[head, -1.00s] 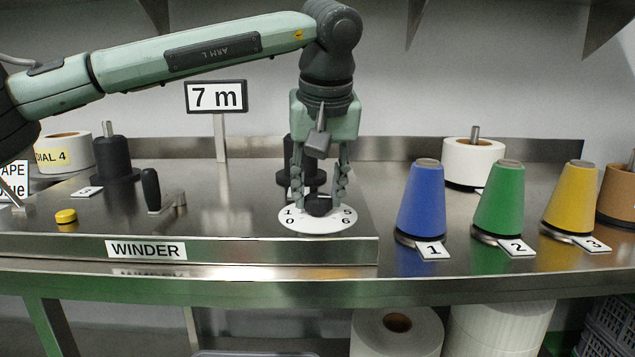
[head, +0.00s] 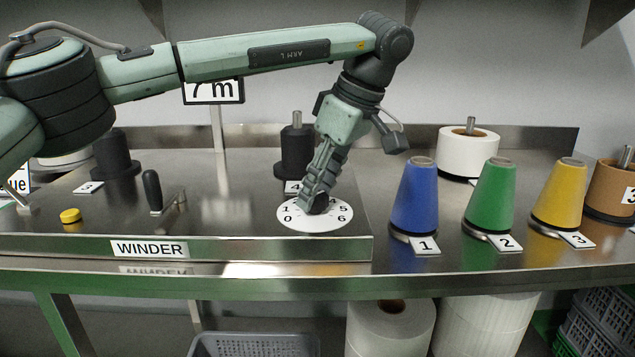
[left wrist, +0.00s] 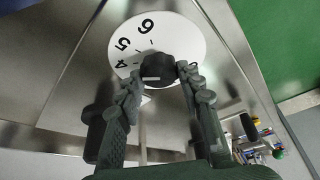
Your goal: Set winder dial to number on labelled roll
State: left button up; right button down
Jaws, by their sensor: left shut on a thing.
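The round white winder dial (head: 290,222) lies flat on the winder top, with a dark knob (head: 320,204) at its centre. My left gripper (head: 316,200) points down at a tilt, shut on the knob. In the left wrist view, my left gripper (left wrist: 159,76) has a finger on each side of the dark knob (left wrist: 157,66). A short white mark shows on the knob's near side; 4, 5 and 6 show on the dial (left wrist: 185,40). The exact number it points at is hard to tell.
A "7 m" sign (head: 213,92) stands behind, partly covered by my arm. A crank handle (head: 153,190) and yellow button (head: 70,216) are left of the dial. Blue (head: 415,200), green (head: 490,200) and yellow (head: 560,200) cones stand to the right. A dark spindle (head: 297,150) stands behind the dial.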

pick_arm(q)
jog(key=shift+n+g, duration=0.3)
jog(key=shift+n, duration=0.3)
jog(key=o, duration=1.2)
jog(key=shift+c, duration=0.2)
jog(key=shift+r, duration=0.1)
jog(key=v, duration=1.1)
jog(key=shift+d+r, duration=0.3)
jog(key=shift+r, duration=0.05)
